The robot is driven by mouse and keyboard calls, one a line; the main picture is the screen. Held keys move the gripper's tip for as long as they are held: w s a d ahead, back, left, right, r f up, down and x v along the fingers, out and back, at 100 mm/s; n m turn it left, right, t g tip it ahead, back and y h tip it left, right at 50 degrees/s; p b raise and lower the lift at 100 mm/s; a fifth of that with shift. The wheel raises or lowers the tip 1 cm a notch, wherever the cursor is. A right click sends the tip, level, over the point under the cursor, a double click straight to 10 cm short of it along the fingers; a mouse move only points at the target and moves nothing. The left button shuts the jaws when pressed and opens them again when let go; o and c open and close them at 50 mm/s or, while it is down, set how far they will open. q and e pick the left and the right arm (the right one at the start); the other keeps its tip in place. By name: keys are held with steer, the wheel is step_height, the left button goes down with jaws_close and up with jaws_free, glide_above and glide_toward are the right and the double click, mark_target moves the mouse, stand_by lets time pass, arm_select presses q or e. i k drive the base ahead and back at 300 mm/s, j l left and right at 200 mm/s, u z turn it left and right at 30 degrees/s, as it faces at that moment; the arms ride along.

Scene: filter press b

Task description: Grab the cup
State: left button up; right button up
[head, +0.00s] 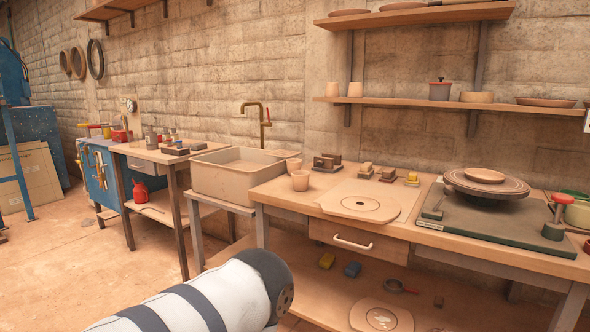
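A small terracotta cup (300,181) stands upright on the left end of the wooden workbench (275,192), beside the sink. A second similar cup (293,165) stands just behind it. Two more pale cups, one on the left (332,89) and one on the right (355,89), stand on the lower wall shelf. A white and dark banded link of my own arm shows at the bottom. Neither of my grippers is in view.
A stone sink (232,178) with a brass tap stands left of the bench. The floor at left is clear.

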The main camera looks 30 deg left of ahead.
mark_target(293, 164)
steer(key=i+j, duration=0.15)
steer(key=j, duration=0.25)
steer(key=i+j, duration=0.15)
steer(key=j, duration=0.25)
steer(key=i+j+z, duration=0.1)
steer(key=j, duration=0.3)
steer(key=i+j, duration=0.2)
steer(key=j, duration=0.25)
